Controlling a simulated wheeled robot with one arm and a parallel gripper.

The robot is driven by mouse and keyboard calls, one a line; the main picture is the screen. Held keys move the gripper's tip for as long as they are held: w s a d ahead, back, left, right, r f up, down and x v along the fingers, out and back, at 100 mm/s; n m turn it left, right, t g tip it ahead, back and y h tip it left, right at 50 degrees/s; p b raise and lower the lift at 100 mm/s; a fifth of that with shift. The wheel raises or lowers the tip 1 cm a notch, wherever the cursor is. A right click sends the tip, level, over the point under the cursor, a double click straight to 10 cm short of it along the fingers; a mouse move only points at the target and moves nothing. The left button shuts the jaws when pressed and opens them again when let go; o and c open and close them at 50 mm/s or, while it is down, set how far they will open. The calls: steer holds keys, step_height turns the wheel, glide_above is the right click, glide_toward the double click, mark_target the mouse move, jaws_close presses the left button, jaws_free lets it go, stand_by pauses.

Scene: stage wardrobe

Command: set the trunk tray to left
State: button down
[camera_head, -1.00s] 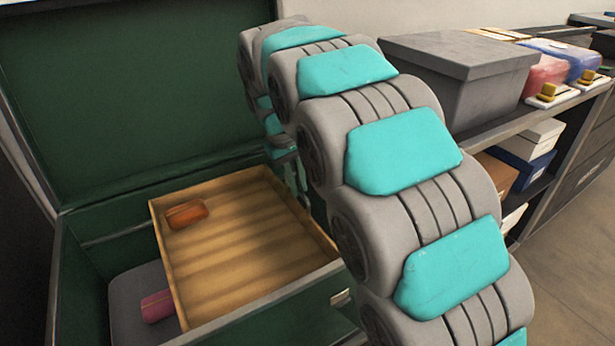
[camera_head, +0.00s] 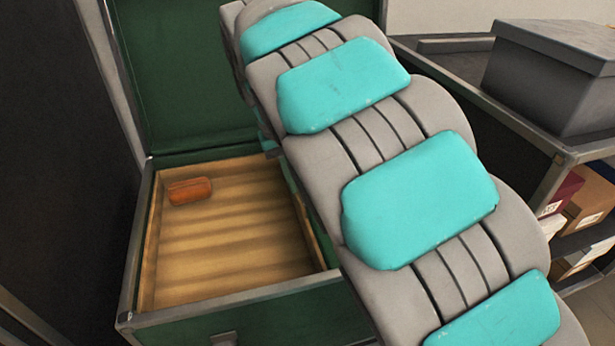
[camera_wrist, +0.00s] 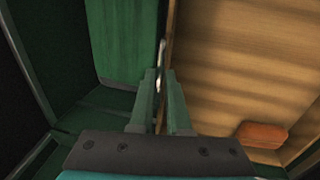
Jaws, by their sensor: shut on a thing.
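The trunk tray (camera_head: 235,258) is a shallow wooden tray inside the open green trunk (camera_head: 270,318). In the head view it lies at the trunk's left side, close along the left wall. An orange-brown item (camera_head: 190,191) rests in its far left corner. It also shows in the wrist view (camera_wrist: 262,134). My gripper (camera_wrist: 162,92) is shut on the tray's side edge, near a small metal handle (camera_wrist: 162,52). In the head view my arm hides the gripper and part of the tray's right side.
The trunk's raised lid (camera_head: 185,80) stands behind the tray. A green space (camera_wrist: 120,45) lies beside the tray's gripped edge. To the right, a shelf holds a grey lidded box (camera_head: 550,85) and smaller boxes (camera_head: 590,205). A dark panel (camera_head: 60,150) stands close at left.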

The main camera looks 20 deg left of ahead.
steer(key=shift+s+a, duration=0.1)
steer(key=shift+a, duration=0.15)
steer(key=c, duration=1.1)
jaws_free()
steer(key=shift+a, duration=0.1)
steer(key=shift+o, duration=1.1)
steer(key=shift+r, duration=0.1)
step_height(320, 180, up, 8)
steer(key=a, duration=0.1)
steer(key=shift+s+f, duration=0.25)
steer(key=shift+s, duration=0.2)
steer(key=shift+s, duration=0.1)
